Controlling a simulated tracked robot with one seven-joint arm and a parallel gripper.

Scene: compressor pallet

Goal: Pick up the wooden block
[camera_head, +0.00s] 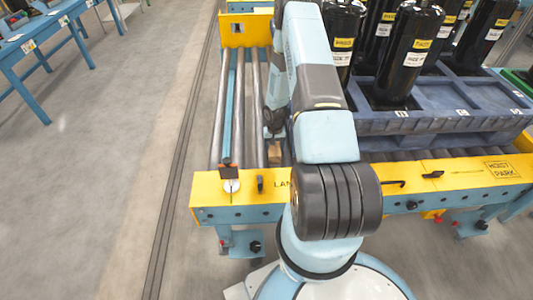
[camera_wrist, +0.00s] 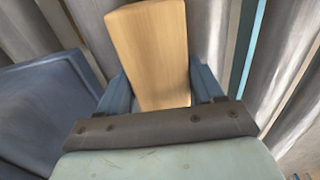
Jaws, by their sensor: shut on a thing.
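The wooden block (camera_wrist: 150,50) is a light tan bar, seen large in the wrist view between the blue fingers of my gripper (camera_wrist: 155,88). My gripper is shut on it. In the head view a small part of the block (camera_head: 275,152) shows beside my arm, low over the rollers. My arm hides most of my gripper there. Whether the block touches the rollers cannot be told.
The roller conveyor (camera_head: 245,95) has a yellow front beam (camera_head: 450,174). A blue-grey pallet (camera_head: 430,122) with several black compressors (camera_head: 410,50) stands right of my arm. A blue table (camera_head: 50,30) is at far left. Open floor (camera_head: 110,150) lies left of the conveyor.

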